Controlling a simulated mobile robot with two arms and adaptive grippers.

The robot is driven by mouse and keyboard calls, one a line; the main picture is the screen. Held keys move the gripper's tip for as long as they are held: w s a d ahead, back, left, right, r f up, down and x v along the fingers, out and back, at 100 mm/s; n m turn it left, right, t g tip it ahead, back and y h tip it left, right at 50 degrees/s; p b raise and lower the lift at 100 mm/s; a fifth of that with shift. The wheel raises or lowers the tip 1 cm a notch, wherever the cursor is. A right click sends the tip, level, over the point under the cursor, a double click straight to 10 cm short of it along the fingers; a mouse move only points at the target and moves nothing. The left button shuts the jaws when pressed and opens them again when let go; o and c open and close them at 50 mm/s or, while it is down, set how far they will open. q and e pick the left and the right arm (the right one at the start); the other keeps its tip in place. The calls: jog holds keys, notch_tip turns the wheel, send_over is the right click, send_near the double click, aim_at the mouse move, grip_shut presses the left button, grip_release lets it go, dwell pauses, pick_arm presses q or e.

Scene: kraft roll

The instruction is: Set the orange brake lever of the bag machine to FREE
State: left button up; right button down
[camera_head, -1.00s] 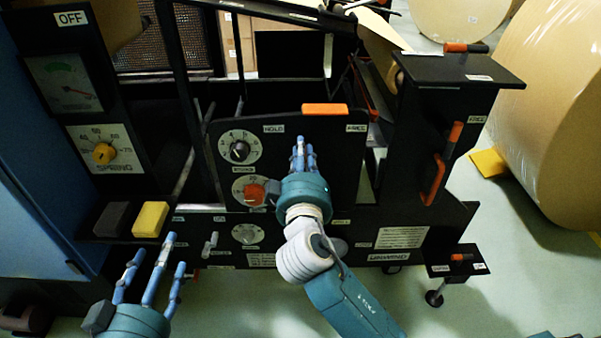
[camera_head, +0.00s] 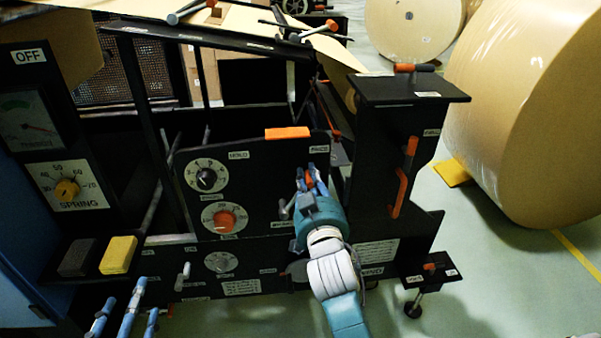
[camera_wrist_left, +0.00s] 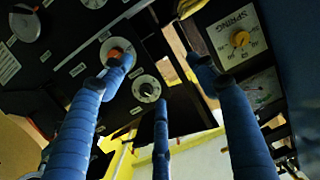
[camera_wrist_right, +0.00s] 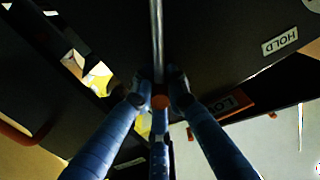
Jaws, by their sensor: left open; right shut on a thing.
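The orange-tipped brake lever (camera_head: 309,181) is on the black dial panel (camera_head: 262,185), below the HOLD label (camera_head: 238,155) and the FREE label (camera_head: 318,149). My right gripper (camera_head: 312,178) is shut on it, just under the FREE label. In the right wrist view the lever's steel rod (camera_wrist_right: 157,40) ends in an orange knob (camera_wrist_right: 160,101) between the fingers; the HOLD label (camera_wrist_right: 280,41) is to the right. The fingers partly hide the lever, so its exact stop cannot be told. My left gripper (camera_head: 125,315) is open and empty at the lower left, apart from the machine.
Dials with a black knob (camera_head: 206,179) and an orange knob (camera_head: 224,219) are left of the right gripper. Another orange-handled lever (camera_head: 404,178) stands on the right column. A yellow block (camera_head: 118,255) sits on the left ledge.

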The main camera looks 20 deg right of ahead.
pick_arm(q)
jog(key=shift+s+a+f+g+y, duration=0.15)
jog(key=shift+s+f+g, duration=0.1)
jog(key=shift+f, duration=0.25)
jog(key=shift+s+a+f+g+y, duration=0.15)
jog(key=shift+f+g, duration=0.1)
jog(key=shift+f, duration=0.25)
pick_arm(e)
jog(key=shift+s+d+f, duration=0.15)
jog(key=shift+d+f, duration=0.2)
jog(key=shift+f, duration=0.25)
jog(key=c, duration=1.7)
grip_release()
jog(key=shift+c, duration=0.2)
pick_arm(q)
jog(key=shift+w+d, duration=0.1)
pick_arm(e)
jog(key=shift+r, duration=0.1)
jog(key=shift+r, duration=0.1)
